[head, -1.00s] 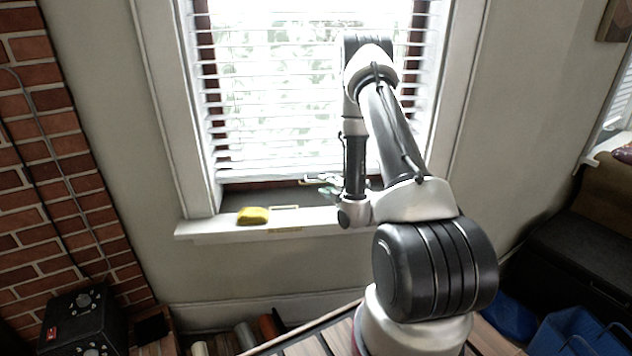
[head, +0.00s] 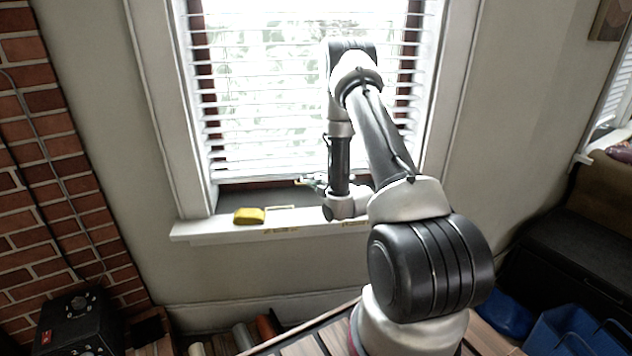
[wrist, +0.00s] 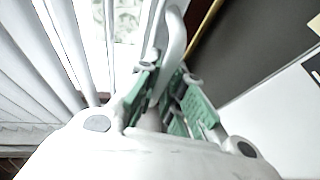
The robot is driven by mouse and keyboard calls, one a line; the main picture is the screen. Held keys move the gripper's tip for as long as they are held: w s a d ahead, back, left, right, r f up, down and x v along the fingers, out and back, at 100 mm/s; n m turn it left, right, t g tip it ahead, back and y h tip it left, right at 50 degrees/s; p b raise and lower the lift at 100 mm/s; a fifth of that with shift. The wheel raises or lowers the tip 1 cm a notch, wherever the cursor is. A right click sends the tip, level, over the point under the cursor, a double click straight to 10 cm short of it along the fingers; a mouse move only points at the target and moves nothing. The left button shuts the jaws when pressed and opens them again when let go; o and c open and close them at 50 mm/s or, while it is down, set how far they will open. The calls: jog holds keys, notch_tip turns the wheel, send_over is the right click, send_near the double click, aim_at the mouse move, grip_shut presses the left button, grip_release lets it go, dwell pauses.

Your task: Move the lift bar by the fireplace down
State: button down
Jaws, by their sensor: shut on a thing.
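The lift bar (wrist: 174,42) shows in the wrist view as a pale, rounded bar running down between my green fingers. My gripper (wrist: 168,100) is shut on it; the gripped part is partly hidden by the fingers. In the head view my gripper (head: 318,185) is at the window, just above the sill and near the lower edge of the white blind (head: 270,165). The bar is too small and too covered there to make out clearly.
The white window sill (head: 215,230) lies just below my gripper, with a yellow sponge-like block (head: 249,215) to its left. Blind slats are close to the left in the wrist view. A brick wall (head: 45,170) stands at left, with a black box (head: 80,322) below.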

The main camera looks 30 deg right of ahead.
jog(key=shift+f, duration=0.1)
notch_tip(320, 180, down, 5)
jog(key=shift+r, duration=0.1)
jog(key=c, duration=1.5)
grip_release()
jog(key=s, duration=0.4)
jog(key=s+r, duration=0.1)
jog(key=s, duration=0.3)
jog(key=s+r, duration=0.1)
jog(key=s, duration=0.2)
jog(key=shift+s+d+r, duration=0.2)
jog(key=shift+s+d, duration=0.15)
jog(key=shift+s, duration=0.05)
